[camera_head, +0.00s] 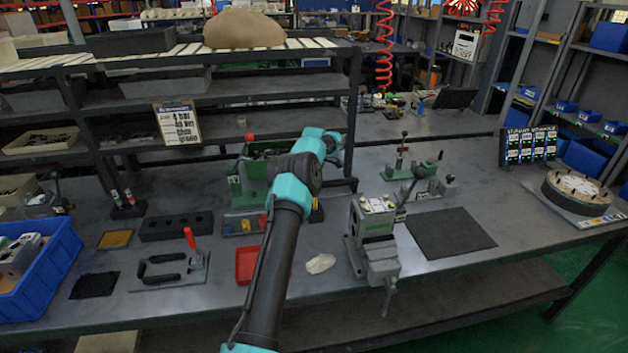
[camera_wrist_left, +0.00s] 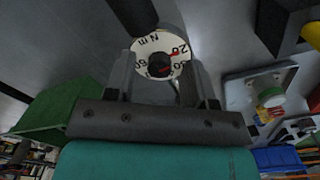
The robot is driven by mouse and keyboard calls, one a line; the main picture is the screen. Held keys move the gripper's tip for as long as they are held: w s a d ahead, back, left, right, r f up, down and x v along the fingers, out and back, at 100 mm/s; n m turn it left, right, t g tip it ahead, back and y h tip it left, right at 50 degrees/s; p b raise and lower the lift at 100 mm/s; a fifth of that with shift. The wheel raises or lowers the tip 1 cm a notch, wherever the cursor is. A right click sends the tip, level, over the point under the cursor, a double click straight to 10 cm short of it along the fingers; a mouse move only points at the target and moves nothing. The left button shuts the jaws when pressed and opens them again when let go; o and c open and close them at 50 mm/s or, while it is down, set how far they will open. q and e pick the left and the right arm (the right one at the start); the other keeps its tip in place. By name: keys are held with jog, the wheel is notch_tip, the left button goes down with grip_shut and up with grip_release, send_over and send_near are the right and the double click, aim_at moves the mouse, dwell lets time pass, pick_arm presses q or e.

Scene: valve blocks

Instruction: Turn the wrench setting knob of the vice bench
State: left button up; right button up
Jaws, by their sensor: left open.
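A round dial knob (camera_wrist_left: 162,56) with a white face, black numbers, the letters "N m" and a red pointer shows in the left wrist view. My left gripper (camera_wrist_left: 160,72) is open, with one finger on each side of the knob. I cannot tell whether the fingers touch it. In the head view my teal and black arm reaches up to the middle; its gripper fingers and the knob are not clearly visible there. A grey bench vice (camera_head: 376,240) stands right of this arm. My right gripper is not in view.
A green machine (camera_head: 236,188) stands partly behind my arm. A red tray (camera_head: 246,262), a red-handled clamp tool (camera_head: 190,240) and a black block (camera_head: 176,226) lie left of it. A dark mat (camera_head: 450,233) lies right of the vice. A blue crate (camera_head: 45,280) is at far left.

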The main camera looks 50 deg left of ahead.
pick_arm(q)
jog(key=shift+c, duration=0.5)
grip_shut()
jog(key=shift+m, duration=0.4)
jog(key=m, duration=0.7)
jog(key=shift+m, duration=0.4)
jog(key=m, duration=0.4)
jog(key=shift+w+m, duration=0.1)
jog(key=shift+m, duration=1.9)
